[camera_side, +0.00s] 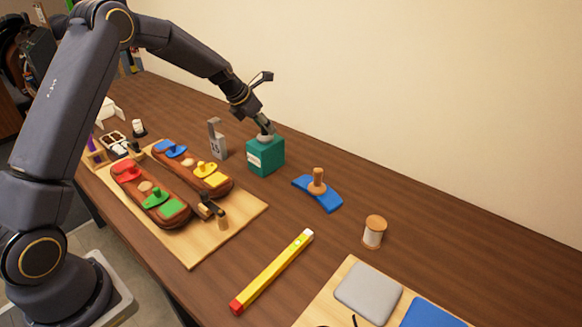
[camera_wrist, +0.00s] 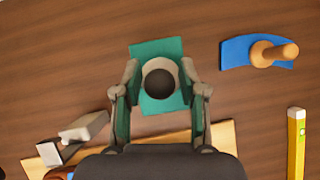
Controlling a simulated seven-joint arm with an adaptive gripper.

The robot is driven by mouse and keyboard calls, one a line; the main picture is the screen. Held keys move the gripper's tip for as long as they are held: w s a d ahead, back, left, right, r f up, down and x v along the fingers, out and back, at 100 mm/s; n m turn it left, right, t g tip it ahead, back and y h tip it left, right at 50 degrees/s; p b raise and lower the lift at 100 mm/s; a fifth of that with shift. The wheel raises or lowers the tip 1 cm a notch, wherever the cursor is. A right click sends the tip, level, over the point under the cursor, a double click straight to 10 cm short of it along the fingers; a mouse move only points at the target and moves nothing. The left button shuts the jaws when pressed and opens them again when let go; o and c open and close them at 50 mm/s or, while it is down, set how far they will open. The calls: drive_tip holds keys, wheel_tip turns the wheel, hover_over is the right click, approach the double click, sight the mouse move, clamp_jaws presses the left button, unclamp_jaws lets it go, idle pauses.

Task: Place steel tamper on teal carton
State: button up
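The teal carton (camera_side: 265,158) stands on the wooden table near the wall side. The steel tamper (camera_side: 266,138) sits on top of the carton, upright as far as I can see. In the wrist view, its round pale base and dark knob (camera_wrist: 159,83) show over the middle of the teal carton top (camera_wrist: 155,48). My gripper (camera_side: 266,128) is low over the carton, pointing down. In the wrist view, the fingers of my gripper (camera_wrist: 159,80) stand on either side of the tamper, apart, with narrow gaps to it. The fingers partly hide the tamper in the side view.
A grey block (camera_side: 216,140) stands left of the carton, near a wooden board (camera_side: 245,212) with brown forms and coloured pieces. A blue saddle with a wooden peg (camera_side: 317,184) lies to the right. A yellow bar (camera_side: 272,272) and a spool (camera_side: 374,232) lie nearer, with bare table between.

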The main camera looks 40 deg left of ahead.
drive_tip(key=shift+o, duration=0.5)
drive_tip(key=shift+r, duration=0.25)
drive_tip(key=s+d+r+m, duration=0.4)
drive_tip(key=s+r+m, duration=0.3)
drive_tip(key=s+r, duration=0.7)
drive_tip(key=s+d+m, duration=0.4)
drive_tip(key=s+m, duration=0.8)
drive_tip(key=m, duration=0.1)
drive_tip(key=s+d+m+y, duration=0.1)
drive_tip(key=s+d+m, duration=0.3)
drive_tip(key=s+m, duration=0.8)
drive_tip(key=shift+s+r+m+g, duration=0.25)
drive_tip(key=shift+r+m+g, duration=0.15)
drive_tip(key=shift+m, duration=0.5)
